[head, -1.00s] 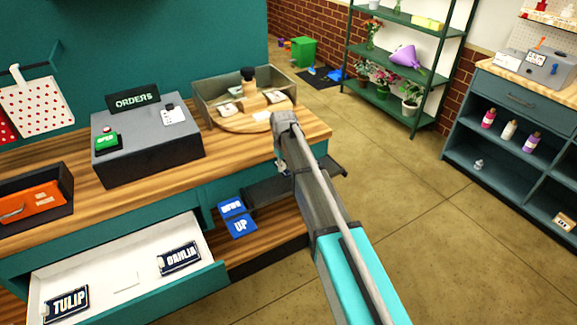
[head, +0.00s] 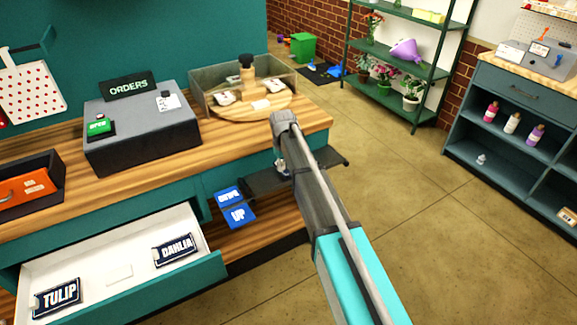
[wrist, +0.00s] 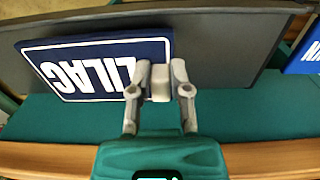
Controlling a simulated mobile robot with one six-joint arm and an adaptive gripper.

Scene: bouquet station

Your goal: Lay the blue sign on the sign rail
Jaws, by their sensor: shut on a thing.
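A dark blue sign reading LILAC with a white border (wrist: 95,68) shows upside down in the wrist view. My gripper (wrist: 160,75) is shut on its small pale tab (wrist: 160,84). The sign lies over the dark grey sign rail (wrist: 225,50); I cannot tell whether it touches it. In the head view the rail (head: 318,171) sticks out from the counter's front, partly behind my arm. My gripper (head: 281,168) is mostly hidden there, and the LILAC sign cannot be made out.
Bright blue DOWN (head: 229,196) and UP (head: 238,216) plates are left of the rail. An open white drawer (head: 120,272) holds TULIP (head: 57,298) and DAHLIA (head: 173,250) signs. A grey ORDERS box (head: 143,138) and a tray (head: 205,75) stand on the counter. Floor to the right is clear.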

